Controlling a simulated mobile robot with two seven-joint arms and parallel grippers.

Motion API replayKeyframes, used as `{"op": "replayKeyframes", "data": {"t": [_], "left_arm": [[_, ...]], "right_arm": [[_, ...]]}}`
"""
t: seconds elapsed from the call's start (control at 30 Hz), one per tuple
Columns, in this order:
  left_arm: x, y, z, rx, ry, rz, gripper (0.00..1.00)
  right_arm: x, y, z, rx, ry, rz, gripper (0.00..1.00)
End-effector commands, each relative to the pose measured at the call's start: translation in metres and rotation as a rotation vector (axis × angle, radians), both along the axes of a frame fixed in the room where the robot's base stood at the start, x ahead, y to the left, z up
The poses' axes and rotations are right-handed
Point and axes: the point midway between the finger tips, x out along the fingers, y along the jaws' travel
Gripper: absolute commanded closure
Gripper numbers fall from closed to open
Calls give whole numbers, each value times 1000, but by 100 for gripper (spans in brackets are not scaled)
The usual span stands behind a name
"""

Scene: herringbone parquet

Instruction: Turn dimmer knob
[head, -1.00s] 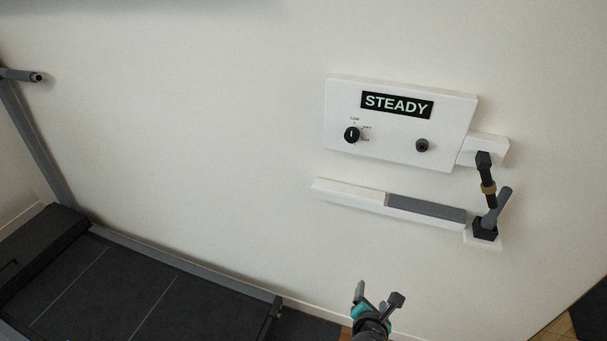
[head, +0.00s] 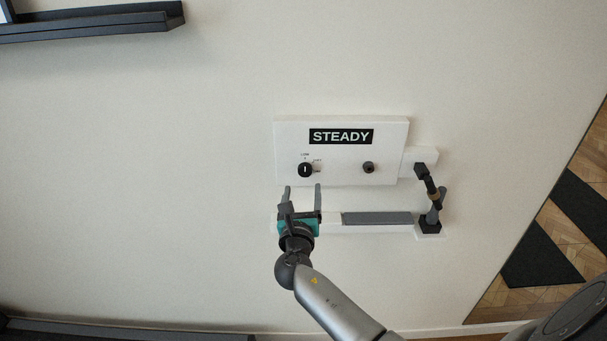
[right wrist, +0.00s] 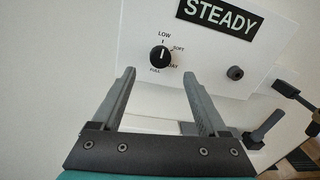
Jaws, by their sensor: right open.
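The dimmer knob (head: 305,170) is a black round dial with a white pointer mark on a white wall panel (head: 340,178), left of a second small dark knob (head: 368,167). In the right wrist view the dimmer knob (right wrist: 160,54) has labels LOW, SOFT, DAY and FULL around it, and its white mark points up, near LOW. My right gripper (head: 303,189) is open and empty, just below the dimmer knob. In the right wrist view its two fingers (right wrist: 158,82) reach up with the knob beyond and between their tips, apparently not touching. My left gripper is out of view.
A black STEADY sign (head: 341,136) is on the panel. Below is a white ledge with a grey strip (head: 378,218). At right, a jointed dark lever (head: 428,187) sticks out beside the panel. A dark shelf (head: 90,22) hangs at upper left.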

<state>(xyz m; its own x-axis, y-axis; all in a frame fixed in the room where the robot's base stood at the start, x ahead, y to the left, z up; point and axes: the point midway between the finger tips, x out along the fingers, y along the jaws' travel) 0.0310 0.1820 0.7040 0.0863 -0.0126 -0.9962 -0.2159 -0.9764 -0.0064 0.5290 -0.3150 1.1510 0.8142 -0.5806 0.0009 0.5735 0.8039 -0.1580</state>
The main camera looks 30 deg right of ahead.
Motion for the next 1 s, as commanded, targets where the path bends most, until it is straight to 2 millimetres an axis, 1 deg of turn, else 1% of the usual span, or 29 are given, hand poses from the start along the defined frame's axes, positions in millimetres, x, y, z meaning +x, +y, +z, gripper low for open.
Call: {"op": "replayKeyframes", "data": {"t": [0.03,0.2,0.43,0.63,0.97,1.0], "left_arm": [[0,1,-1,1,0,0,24],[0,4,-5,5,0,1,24],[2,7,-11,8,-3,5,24],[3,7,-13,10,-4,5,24],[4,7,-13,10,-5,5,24],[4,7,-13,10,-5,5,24]], "right_arm": [[8,-7,1,-1,-1,-4,23],[31,-23,0,0,-2,-3,23],[55,-40,-1,1,-1,-2,23],[64,-47,-1,1,-1,-1,23],[66,-48,0,2,0,-1,23],[66,-48,0,2,0,-1,27]]}}
